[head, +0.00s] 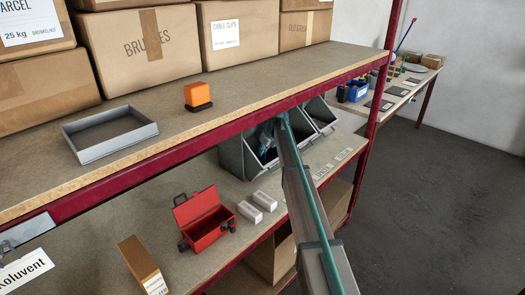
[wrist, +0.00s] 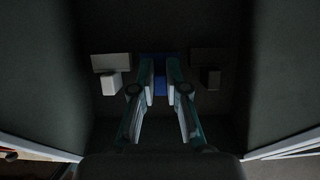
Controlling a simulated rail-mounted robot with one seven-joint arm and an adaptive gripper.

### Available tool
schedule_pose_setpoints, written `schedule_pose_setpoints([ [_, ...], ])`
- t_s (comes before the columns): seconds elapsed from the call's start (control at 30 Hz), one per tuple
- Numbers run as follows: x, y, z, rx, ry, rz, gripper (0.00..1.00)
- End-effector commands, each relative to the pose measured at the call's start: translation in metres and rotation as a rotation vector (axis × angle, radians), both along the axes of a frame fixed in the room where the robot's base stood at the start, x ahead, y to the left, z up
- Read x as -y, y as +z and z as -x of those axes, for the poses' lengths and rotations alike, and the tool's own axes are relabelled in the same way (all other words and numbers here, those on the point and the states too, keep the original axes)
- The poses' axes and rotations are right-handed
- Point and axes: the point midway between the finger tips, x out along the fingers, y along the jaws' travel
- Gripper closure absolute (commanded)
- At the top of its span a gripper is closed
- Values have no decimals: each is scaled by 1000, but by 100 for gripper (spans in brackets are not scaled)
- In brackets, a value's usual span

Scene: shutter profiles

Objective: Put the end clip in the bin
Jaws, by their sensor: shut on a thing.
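Several dark grey open-front bins (head: 318,118) stand in a row on the lower shelf in the head view. My gripper (head: 266,143) reaches into the bin at the left of the row; its fingertips are hard to make out there. In the wrist view my gripper (wrist: 160,72) is between the dark walls of the bin (wrist: 60,75). Its two fingers are shut on a small blue piece (wrist: 160,87), which I take to be the end clip. The fingers hide its sides, and I cannot tell whether it touches the bin floor.
Pale blocks (wrist: 110,82) lie left of the fingers and darker ones (wrist: 210,77) right of them. The upper shelf edge (head: 200,143) runs above the bins. A red toolbox (head: 205,220) and white blocks (head: 264,201) stand nearby on the lower shelf.

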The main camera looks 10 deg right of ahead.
Motion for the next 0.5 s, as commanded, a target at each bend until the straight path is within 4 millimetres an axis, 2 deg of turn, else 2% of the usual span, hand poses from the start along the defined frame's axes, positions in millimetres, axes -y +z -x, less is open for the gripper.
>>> schedule_pose_setpoints([
  [0.27, 0, -2, 0, 0, 0, 0, 100],
  [0.3, 0, -2, 0, 0, 0, 0, 82],
  [0.4, 0, -2, 0, 0, 0, 0, 65],
  [0.43, 0, -2, 0, 0, 0, 0, 62],
  [0.5, 0, -2, 0, 0, 0, 0, 62],
])
